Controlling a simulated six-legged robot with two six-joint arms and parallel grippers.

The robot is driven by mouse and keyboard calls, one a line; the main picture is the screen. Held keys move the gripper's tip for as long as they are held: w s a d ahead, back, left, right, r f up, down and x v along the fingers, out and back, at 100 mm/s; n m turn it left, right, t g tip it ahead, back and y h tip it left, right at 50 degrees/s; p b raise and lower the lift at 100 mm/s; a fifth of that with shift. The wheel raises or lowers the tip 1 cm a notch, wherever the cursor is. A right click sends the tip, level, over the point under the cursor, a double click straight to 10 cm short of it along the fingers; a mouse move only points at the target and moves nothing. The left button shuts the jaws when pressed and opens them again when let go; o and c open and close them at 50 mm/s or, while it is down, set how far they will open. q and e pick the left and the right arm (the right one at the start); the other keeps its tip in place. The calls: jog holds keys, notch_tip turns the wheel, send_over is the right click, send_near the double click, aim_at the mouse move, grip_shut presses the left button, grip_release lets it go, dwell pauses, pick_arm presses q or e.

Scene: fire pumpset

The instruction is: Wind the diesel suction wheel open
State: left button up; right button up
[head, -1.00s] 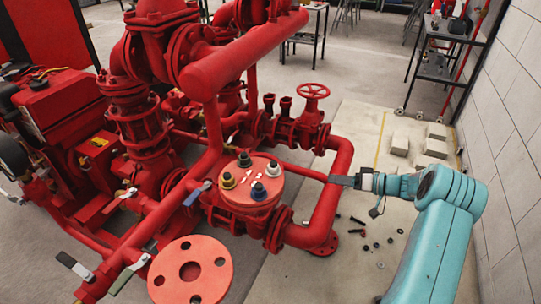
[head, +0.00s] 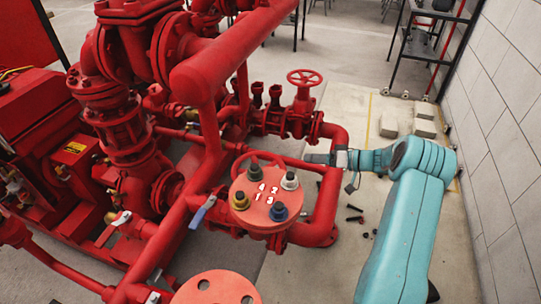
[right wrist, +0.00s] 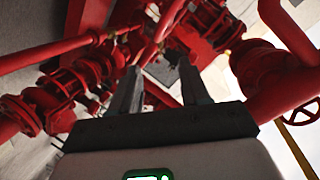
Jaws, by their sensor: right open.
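A red spoked handwheel (head: 305,77) stands upright on a valve in the red pipe line, in the middle of the head view. A second red wheel rim (head: 258,158) shows partly behind the round numbered cover. I cannot tell which one is the diesel suction wheel. My right gripper (head: 312,158) reaches in from the right, near the red elbow pipe, below the upright handwheel and apart from it. In the right wrist view its two fingers (right wrist: 158,80) are spread with nothing between them. My left gripper is out of view.
The red elbow pipe (head: 329,190) stands close to my right gripper. The round cover (head: 265,200) carries several coloured knobs. A blue-handled lever (head: 202,211) is left of it. Grey blocks (head: 424,120) and small loose parts lie on the floor. A block wall (head: 500,150) bounds the right.

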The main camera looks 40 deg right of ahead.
aim_at(273, 156)
jog(key=b+x, duration=0.1)
jog(key=x, duration=1.3)
jog(key=shift+w+a+f+b, duration=0.15)
jog(key=shift+w+a+b, duration=0.1)
jog(key=shift+b, duration=0.1)
jog(key=shift+c, duration=0.4)
grip_shut()
